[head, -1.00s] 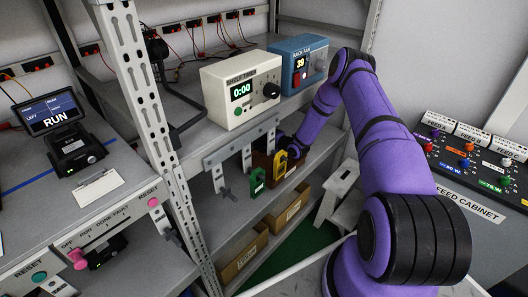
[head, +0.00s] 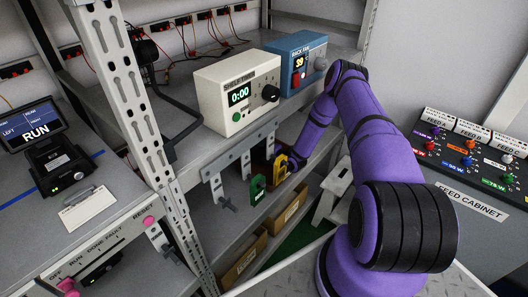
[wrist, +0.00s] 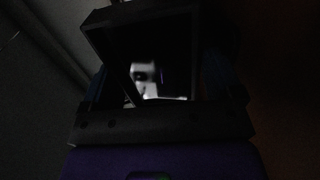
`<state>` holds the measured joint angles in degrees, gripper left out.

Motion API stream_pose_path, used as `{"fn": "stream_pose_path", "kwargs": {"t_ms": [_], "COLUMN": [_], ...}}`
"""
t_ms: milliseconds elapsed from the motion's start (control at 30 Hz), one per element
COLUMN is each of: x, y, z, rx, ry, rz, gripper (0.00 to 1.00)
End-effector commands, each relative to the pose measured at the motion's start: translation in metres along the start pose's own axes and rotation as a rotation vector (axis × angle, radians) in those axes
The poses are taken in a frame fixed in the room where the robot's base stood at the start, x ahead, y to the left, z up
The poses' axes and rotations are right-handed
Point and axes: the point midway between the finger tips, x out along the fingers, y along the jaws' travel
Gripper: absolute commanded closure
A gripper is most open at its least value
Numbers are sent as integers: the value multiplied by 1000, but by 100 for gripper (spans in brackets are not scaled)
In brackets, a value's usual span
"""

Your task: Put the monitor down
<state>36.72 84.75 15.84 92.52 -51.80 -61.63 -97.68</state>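My purple arm reaches in under the shelf in the head view, its end near a yellow tag (head: 280,167). The gripper itself is hidden there. In the dark wrist view, my gripper (wrist: 165,85) has a dark, square-framed thing (wrist: 130,17) directly in front of it, with bluish edges at both sides. It may be the monitor, but it is too dark to identify. A pale, blurred patch shows inside the frame. Whether the fingers are closed on it I cannot tell. A small screen terminal (head: 35,127) reading RUN stands on the left bench.
A green tag (head: 257,190) hangs by the shelf edge. Cardboard boxes (head: 290,213) lie below. The feed cabinet (head: 470,202) is at right, a perforated post (head: 125,100) at left.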

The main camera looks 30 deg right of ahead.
Motion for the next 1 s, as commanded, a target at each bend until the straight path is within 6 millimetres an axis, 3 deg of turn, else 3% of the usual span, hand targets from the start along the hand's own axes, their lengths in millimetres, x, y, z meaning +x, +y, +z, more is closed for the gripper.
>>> {"fn": "stream_pose_path", "kwargs": {"t_ms": [333,800,1000], "x": [-1,-66,-76], "y": [4,2,3], "z": [0,0,0], "rx": [0,1,0], "ry": [0,0,0], "rz": [0,-3,-1], "gripper": [0,0,0]}}
